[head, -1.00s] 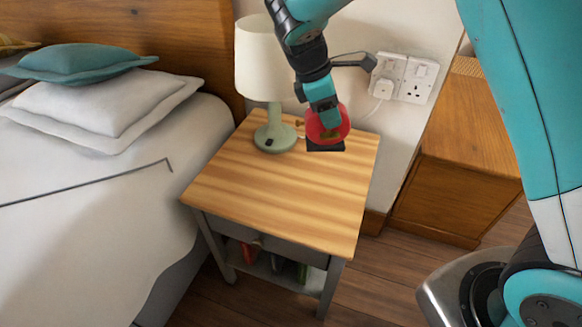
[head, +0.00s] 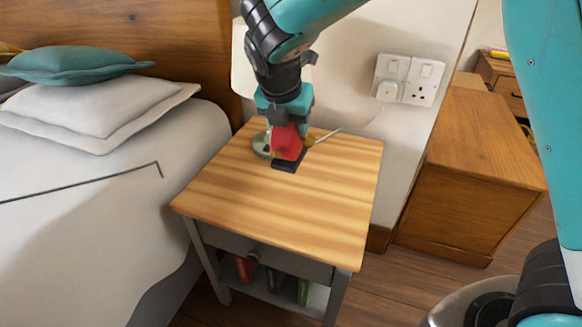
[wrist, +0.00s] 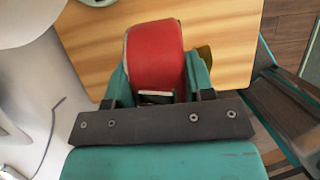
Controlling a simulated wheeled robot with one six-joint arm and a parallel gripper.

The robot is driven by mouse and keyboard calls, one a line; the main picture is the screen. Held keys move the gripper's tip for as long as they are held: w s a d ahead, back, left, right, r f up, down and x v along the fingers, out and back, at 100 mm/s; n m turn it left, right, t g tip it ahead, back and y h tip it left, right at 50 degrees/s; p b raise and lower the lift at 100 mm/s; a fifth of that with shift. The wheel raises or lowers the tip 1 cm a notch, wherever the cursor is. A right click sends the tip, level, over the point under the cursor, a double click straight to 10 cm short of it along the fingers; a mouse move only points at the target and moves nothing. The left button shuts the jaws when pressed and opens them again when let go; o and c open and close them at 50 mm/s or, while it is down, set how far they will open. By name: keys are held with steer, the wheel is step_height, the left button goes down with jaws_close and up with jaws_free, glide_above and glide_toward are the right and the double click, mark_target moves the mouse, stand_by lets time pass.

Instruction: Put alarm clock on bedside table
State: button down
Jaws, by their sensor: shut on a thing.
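The red alarm clock (head: 286,143) is in my gripper (head: 288,147), over the back part of the bedside table (head: 270,205). In the wrist view the clock's rounded red side (wrist: 156,55) sits between my gripper's two teal fingers (wrist: 160,80), with the striped wooden tabletop (wrist: 215,30) beyond it. A dark patch shows just under the clock in the head view. I cannot tell whether the clock touches the tabletop.
The green lamp base (head: 261,146) stands close to the left of the clock, mostly hidden by my arm. A wall socket (head: 408,80) is behind. The bed (head: 90,215) is left, a wooden cabinet (head: 465,190) right. The table's front half is clear.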

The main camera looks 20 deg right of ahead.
mark_target(290, 160)
step_height(290, 160, down, 10)
steer(key=b, duration=0.2)
steer(key=shift+r+b, duration=0.2)
steer(key=shift+b, duration=0.1)
steer(key=shift+c, duration=2.4)
jaws_free()
steer(key=shift+f, duration=0.1)
